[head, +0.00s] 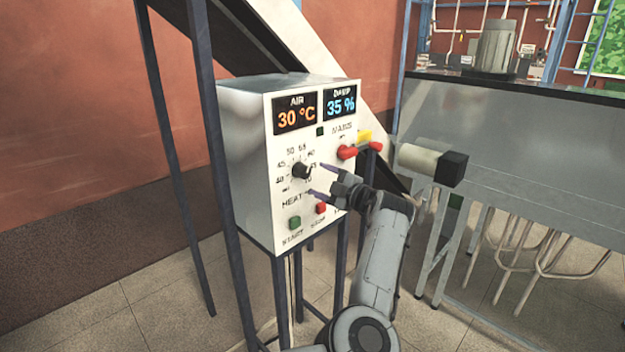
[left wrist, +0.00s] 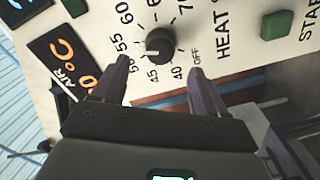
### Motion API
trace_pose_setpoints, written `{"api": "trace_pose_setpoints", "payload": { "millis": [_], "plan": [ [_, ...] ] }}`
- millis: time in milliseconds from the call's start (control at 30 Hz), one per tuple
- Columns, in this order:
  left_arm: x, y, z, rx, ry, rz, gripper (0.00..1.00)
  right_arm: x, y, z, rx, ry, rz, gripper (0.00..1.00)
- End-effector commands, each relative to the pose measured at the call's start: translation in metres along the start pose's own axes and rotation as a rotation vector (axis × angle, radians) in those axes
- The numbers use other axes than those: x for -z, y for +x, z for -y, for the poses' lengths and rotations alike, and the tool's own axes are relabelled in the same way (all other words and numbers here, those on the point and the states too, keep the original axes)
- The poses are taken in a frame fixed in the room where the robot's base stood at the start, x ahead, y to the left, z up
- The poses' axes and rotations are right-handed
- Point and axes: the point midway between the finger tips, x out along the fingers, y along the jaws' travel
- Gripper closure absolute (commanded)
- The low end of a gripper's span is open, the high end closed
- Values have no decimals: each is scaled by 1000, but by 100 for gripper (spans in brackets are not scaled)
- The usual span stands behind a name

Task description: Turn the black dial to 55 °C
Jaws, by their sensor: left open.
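The black dial (head: 301,170) is on the white front panel of the control box, ringed by printed numbers above the word HEAT. It also shows in the left wrist view (left wrist: 160,44), where a small white mark on it faces the lower left, toward the 45 to 50 side; its exact reading is unclear. My left gripper (head: 322,181) is open and empty just in front of the dial. In the left wrist view its two fingers (left wrist: 158,67) are apart, with the dial just beyond the gap, apparently not touched. My right gripper is not in view.
The AIR display (head: 296,116) reads 30 °C and the DAMP display (head: 340,103) 35 %. A green START button (head: 294,223) and a red button (head: 321,208) sit below the dial.

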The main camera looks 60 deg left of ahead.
Motion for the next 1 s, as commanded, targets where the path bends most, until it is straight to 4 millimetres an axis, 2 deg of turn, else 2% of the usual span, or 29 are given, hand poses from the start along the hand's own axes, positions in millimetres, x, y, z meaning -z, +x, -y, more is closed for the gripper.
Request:
{"api": "trace_pose_setpoints", "payload": {
  "millis": [133, 333, 867, 1000],
  "plan": [
    [0, -23, 0, -1, -2, 1, 27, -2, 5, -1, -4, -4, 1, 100],
    [0, -40, 0, 0, -1, 0, 27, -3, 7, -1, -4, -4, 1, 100],
    [0, -44, 1, 0, 1, -1, 27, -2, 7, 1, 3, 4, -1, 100],
    [-8, -43, 16, -4, 29, -3, 27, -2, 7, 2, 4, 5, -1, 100]
  ]
}}
